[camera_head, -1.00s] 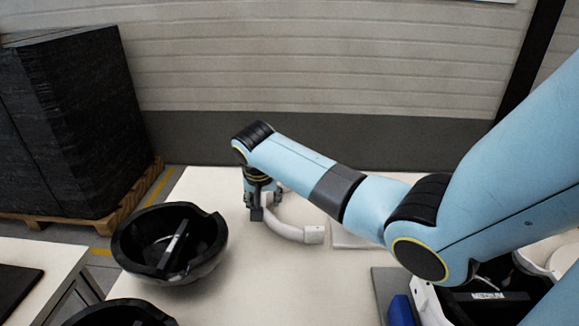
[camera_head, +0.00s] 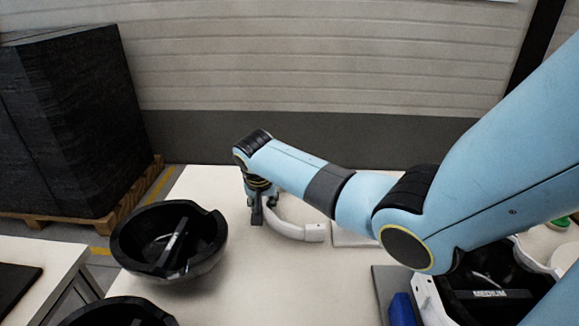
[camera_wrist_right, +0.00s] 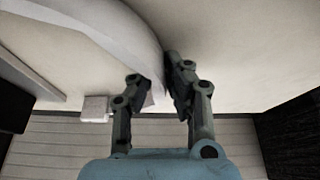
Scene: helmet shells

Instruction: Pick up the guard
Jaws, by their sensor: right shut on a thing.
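The guard (camera_head: 290,229) is a white curved piece on the white table. Its curve runs from under my right gripper (camera_head: 263,214) to a blocky end at the right in the head view. In the right wrist view the guard (camera_wrist_right: 128,28) arches across the upper left, and its edge passes between the fingers of my right gripper (camera_wrist_right: 159,86). The right gripper points down and is shut on the guard. I cannot tell whether the guard is clear of the table. My left gripper is not in view.
A black helmet shell (camera_head: 140,240) with a strip across it stands left of the gripper. Another black shell (camera_head: 118,314) is at the bottom edge. The table middle is clear.

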